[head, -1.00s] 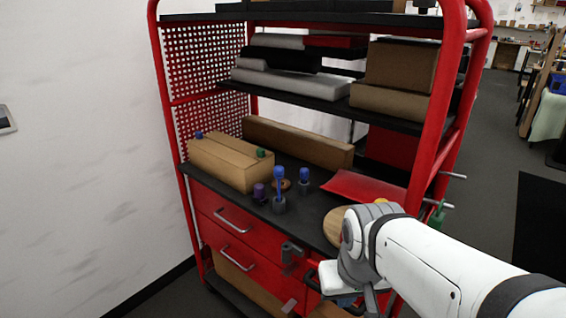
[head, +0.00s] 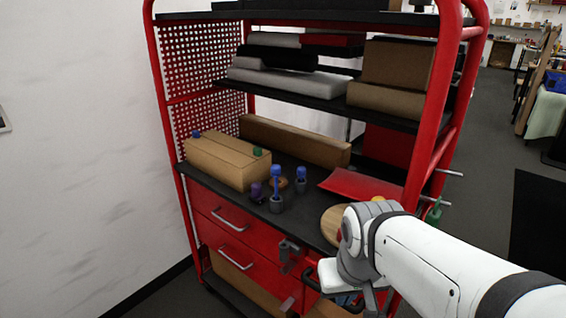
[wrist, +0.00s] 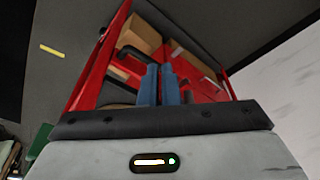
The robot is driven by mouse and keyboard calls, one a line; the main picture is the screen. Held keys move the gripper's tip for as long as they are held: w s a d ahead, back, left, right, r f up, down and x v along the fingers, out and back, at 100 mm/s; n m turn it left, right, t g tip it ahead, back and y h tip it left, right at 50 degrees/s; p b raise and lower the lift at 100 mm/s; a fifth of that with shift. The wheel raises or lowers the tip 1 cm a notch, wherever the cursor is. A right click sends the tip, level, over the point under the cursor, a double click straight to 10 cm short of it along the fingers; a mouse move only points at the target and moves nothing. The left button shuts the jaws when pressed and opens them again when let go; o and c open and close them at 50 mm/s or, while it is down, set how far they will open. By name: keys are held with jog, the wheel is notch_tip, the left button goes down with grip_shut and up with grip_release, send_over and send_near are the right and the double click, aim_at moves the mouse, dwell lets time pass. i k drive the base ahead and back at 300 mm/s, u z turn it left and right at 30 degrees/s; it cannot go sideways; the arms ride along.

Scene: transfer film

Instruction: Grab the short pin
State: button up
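Several small pins stand on the cart's black worktop in the head view. A tall blue pin (head: 276,172) stands upright in a dark grey holder (head: 276,204). A shorter blue pin (head: 301,173) stands in a grey holder just right of it. A short purple pin (head: 257,190) stands to the left. I cannot tell which one counts as the short pin. My gripper (head: 346,299) is low in front of the drawers, right of and below the pins, partly hidden by my wrist. In the wrist view its blue fingers (wrist: 160,80) are close together, with nothing seen between them.
A red tray (head: 360,185) and a round wooden piece (head: 331,222) are to the right. The shelf above (head: 320,104) and the red posts bound the space. The wall is at left.

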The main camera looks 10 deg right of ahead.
aim_at(302, 171)
jog(key=u, duration=2.15)
jog(key=i, duration=1.95)
jog(key=z, duration=3.6)
jog(key=i, duration=0.55)
